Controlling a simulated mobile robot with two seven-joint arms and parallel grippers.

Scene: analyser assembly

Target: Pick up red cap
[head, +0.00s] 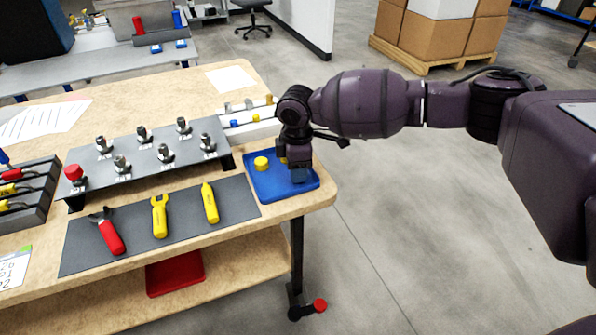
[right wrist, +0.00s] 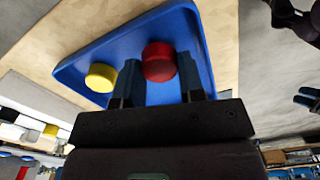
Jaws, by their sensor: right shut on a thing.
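A round red cap (right wrist: 159,60) sits between the fingers of my right gripper (right wrist: 160,78) in the right wrist view. The gripper is shut on it, over the blue tray (right wrist: 105,52). In the head view my right gripper (head: 299,174) points down at the right part of the blue tray (head: 262,191) and hides the held cap. I cannot tell whether the cap touches the tray. Another red cap (head: 74,173) is on the left end of the grey rack. My left gripper is not in the head view.
A yellow cap (head: 261,163) lies in the tray, left of my gripper; it also shows in the right wrist view (right wrist: 101,76). The grey rack (head: 128,175) holds several metal fittings. A dark mat (head: 135,215) carries pliers and yellow tools. The tray is near the table's right edge.

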